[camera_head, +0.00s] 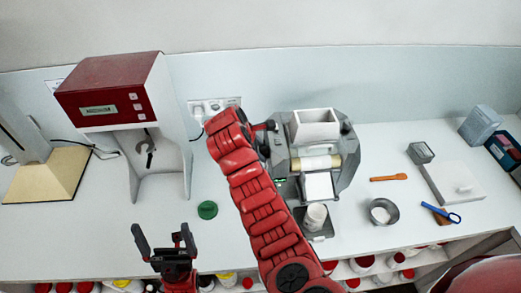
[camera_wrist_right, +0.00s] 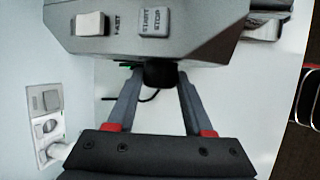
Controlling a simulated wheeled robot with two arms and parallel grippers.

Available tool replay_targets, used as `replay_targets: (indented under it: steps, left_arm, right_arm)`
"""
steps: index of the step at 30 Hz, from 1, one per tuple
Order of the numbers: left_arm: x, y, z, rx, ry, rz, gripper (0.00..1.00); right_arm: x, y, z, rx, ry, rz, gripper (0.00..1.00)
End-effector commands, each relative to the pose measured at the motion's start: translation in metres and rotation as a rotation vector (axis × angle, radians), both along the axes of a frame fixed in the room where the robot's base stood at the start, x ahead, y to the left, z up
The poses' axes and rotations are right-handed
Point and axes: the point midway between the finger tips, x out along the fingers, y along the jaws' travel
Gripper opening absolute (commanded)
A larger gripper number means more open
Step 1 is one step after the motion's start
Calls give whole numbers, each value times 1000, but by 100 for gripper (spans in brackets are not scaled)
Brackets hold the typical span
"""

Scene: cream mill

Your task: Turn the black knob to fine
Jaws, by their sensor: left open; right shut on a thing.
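The black knob (camera_wrist_right: 160,73) sits low on the side of the grey mill (camera_wrist_right: 222,38) in the right wrist view. My right gripper (camera_wrist_right: 158,82) has one finger on each side of it and is shut on it. In the head view the mill (camera_head: 347,155) stands right of centre, with my right gripper (camera_head: 264,130) at its left side. There the knob cannot be made out behind my gripper and arm. No fine or coarse marking is readable. My left gripper (camera_head: 163,240) is open and empty near the counter's front edge.
A red and white machine (camera_head: 112,90) stands at the left. A green disc (camera_head: 207,210) lies between it and my right arm. A white cup (camera_head: 315,215) stands at the mill's front. A metal bowl (camera_head: 382,211) and blue-handled tool (camera_head: 440,212) lie to the right.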

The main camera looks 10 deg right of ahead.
Motion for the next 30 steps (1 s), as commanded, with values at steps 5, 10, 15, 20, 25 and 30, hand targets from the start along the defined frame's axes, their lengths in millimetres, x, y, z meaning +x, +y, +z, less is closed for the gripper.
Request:
replay_targets:
  steps: [5,10,15,20,25,30]
  left_arm:
    - [0,0,-2,0,0,0,100]
    - [0,0,-11,0,0,0,100]
    - [0,0,-25,0,0,0,100]
    - [0,0,-43,0,0,0,100]
    - [0,0,-65,0,0,0,100]
    - [0,0,-83,0,0,0,100]
  right_arm:
    - [0,0,-1,-1,-13,0,0]
    - [-1,-1,-2,-1,-61,0,0]
    - [-3,-1,-5,-2,-149,1,0]
    - [-5,-1,-9,-3,-257,0,0]
    - [-7,0,-11,-3,-388,2,0]
    - [-8,0,-11,-3,-495,3,0]
